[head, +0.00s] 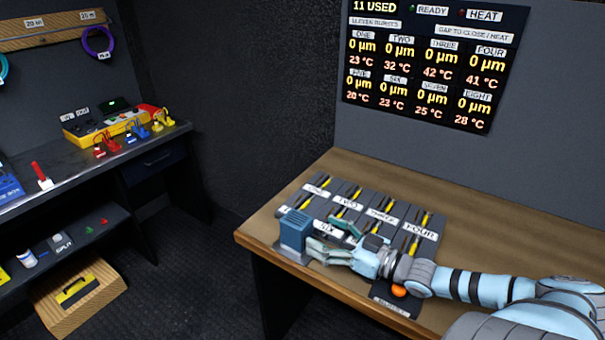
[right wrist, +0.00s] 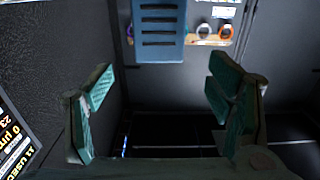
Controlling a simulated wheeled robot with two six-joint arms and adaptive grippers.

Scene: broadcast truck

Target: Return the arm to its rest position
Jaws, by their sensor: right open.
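My right arm (head: 470,287) reaches in from the right edge of the head view, low over the wooden bench. My right gripper (head: 322,240) is open beside a blue slotted box (head: 293,232) at the bench's front left. In the right wrist view, the teal finger pads of the gripper (right wrist: 155,100) are spread wide with nothing between them. The blue slotted box (right wrist: 158,45) shows beyond the fingertips there, at the top. I cannot tell whether a finger touches it. My left gripper is not in view.
Dark labelled modules with yellow parts (head: 345,198) stand in rows beside the arm, partly hidden by it. An orange button (head: 398,291) is under the forearm. A display panel (head: 430,65) hangs behind. A dark workbench (head: 80,165) is at left; the floor between is clear.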

